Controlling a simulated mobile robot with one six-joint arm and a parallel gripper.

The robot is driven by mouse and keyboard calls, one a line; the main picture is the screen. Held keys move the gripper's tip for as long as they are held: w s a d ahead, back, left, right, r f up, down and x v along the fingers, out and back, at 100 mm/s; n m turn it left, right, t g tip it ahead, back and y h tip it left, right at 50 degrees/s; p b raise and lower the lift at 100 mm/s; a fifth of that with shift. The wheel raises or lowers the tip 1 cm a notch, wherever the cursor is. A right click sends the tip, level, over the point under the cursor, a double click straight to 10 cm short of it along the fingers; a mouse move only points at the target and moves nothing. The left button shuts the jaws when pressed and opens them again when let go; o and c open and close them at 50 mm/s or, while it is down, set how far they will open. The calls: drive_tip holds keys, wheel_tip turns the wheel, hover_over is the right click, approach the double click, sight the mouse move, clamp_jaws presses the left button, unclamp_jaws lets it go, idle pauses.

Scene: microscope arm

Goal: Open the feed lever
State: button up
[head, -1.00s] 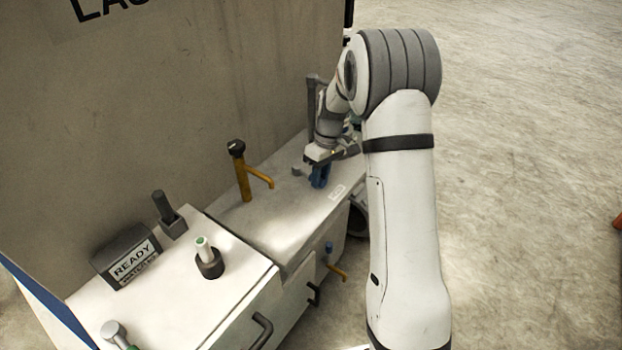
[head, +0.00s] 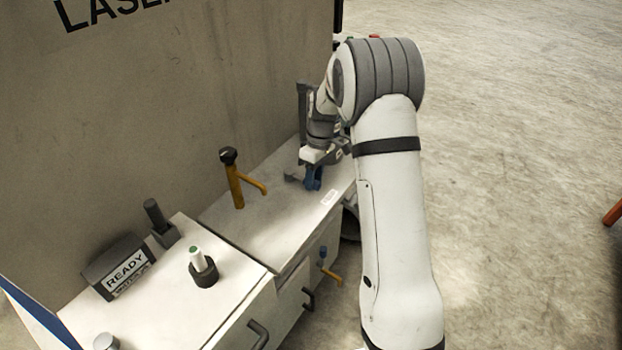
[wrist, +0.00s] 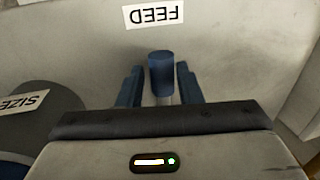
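The feed lever (wrist: 161,74) is a short upright handle with a dark blue cap and a pale stem, below an upside-down FEED label (wrist: 154,16) in the wrist view. My gripper (wrist: 160,88) has two blue fingers, one on each side of the lever, with a gap visible on both sides. It is open around the lever, not closed on it. In the head view my gripper (head: 313,180) is low over the far end of the bench, by a small white label (head: 329,198). The lever cannot be made out there.
A grey round part with a SIZE label (wrist: 22,103) is at left in the wrist view. A yellow-orange post with a side arm (head: 236,186), a READY display (head: 126,272) and a green-topped white knob (head: 197,258) stand on the bench (head: 262,225). A tall wall panel rises behind.

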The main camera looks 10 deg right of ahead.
drive_tip(key=shift+o, duration=1.4)
drive_tip(key=shift+s, duration=0.1)
drive_tip(key=shift+d, duration=0.1)
wheel_tip(320, 180, up, 8)
drive_tip(key=w+d, duration=0.1)
drive_tip(key=shift+f+p, duration=0.25)
drive_tip(key=shift+p, duration=0.1)
